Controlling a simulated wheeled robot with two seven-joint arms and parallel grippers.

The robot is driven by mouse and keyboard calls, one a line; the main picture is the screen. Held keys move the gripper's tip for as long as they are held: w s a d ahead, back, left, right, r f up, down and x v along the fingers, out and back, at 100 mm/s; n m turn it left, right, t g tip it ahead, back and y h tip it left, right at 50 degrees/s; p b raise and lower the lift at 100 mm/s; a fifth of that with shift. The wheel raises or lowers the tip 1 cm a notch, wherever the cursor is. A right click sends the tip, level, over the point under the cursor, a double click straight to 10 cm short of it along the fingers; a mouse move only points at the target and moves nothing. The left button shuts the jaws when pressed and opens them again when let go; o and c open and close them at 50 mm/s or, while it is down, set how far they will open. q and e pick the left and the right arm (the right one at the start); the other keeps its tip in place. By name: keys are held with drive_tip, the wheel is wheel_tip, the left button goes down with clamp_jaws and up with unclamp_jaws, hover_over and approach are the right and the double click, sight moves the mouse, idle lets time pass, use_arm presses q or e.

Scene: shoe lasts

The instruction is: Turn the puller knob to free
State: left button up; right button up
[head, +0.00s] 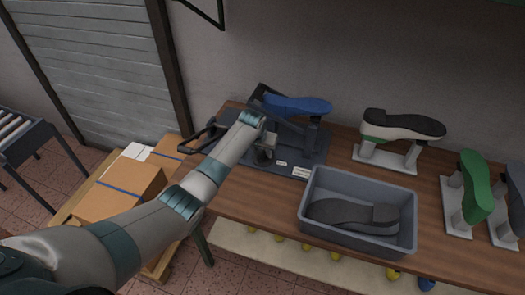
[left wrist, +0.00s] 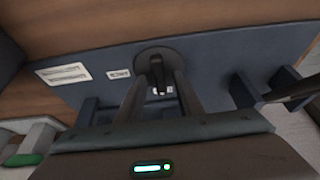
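The puller stands at the left of the bench on a dark blue-grey base plate (head: 318,152), with a blue last (head: 297,105) on top. In the left wrist view the puller knob (left wrist: 156,66) is a dark bar on a round dark disc (left wrist: 170,52). My left gripper (left wrist: 162,78) reaches down over it, its two fingers on either side of the bar. The fingers stand apart, with a gap visible beside the bar; contact is not clear. In the head view my left gripper (head: 266,152) is small and partly hidden by its wrist. My right gripper is not in view.
A grey bin (head: 313,215) holding dark soles stands to the right. A black-and-white shoe on a stand (head: 385,158) and a green last (head: 474,185) stand farther right. Cardboard boxes (head: 118,190) sit left of the bench.

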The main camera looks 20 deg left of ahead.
use_arm(q)
drive_tip(key=shift+c, duration=0.7)
clamp_jaws()
